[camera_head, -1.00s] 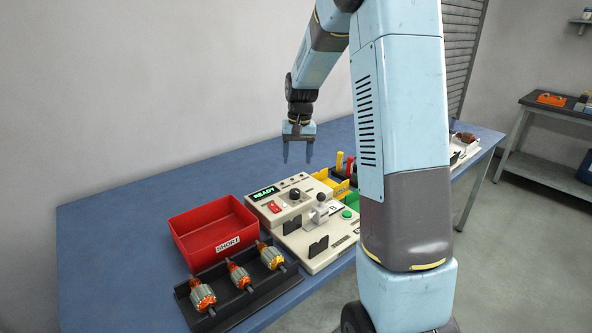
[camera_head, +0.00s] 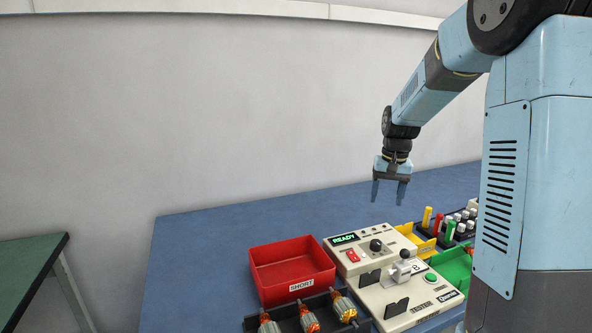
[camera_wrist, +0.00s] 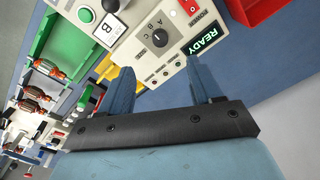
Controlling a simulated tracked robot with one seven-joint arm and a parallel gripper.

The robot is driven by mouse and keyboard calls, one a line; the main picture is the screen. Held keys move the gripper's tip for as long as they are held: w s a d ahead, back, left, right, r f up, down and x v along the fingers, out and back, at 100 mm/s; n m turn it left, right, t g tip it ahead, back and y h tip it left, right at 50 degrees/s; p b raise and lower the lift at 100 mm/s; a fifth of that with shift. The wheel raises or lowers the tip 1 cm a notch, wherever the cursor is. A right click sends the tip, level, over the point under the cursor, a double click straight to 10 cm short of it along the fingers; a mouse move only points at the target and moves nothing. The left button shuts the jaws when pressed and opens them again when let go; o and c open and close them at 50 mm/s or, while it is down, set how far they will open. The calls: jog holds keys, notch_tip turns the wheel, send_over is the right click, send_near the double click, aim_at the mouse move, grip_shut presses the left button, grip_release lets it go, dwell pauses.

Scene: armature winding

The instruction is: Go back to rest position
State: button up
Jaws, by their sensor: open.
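My gripper (camera_head: 389,190) hangs in the air above the blue table (camera_head: 200,250), behind the tester. Its two blue fingers point down, apart, with nothing between them. In the wrist view my gripper (camera_wrist: 160,90) is open over the tester's edge. The cream tester (camera_head: 395,285) shows "READY" on its lit display (camera_head: 344,239) and has a dark knob and a clamp on top. In the wrist view the tester (camera_wrist: 150,55) has its knob marked A, B, C.
A red bin (camera_head: 290,268) labelled SHORT stands left of the tester. A dark rack (camera_head: 262,322) with several armatures is in front of it. A yellow bin (camera_head: 412,235) and a green bin (camera_head: 453,266) stand to the right. A green-topped table (camera_head: 30,265) is at far left.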

jog(key=s+a+r+n+t, duration=0.1)
jog(key=s+a+r, duration=0.1)
jog(key=s+r, duration=0.4)
jog(key=s+a+r+t, duration=0.1)
jog(key=s+r, duration=0.2)
jog(key=s, duration=0.5)
jog(key=s+a+r+n+t, duration=0.1)
jog(key=s+a+t, duration=0.1)
jog(key=s, duration=1.4)
jog(key=shift+s+n+t, duration=0.2)
jog(key=shift+n+t, duration=0.1)
jog(key=shift+t, duration=0.2)
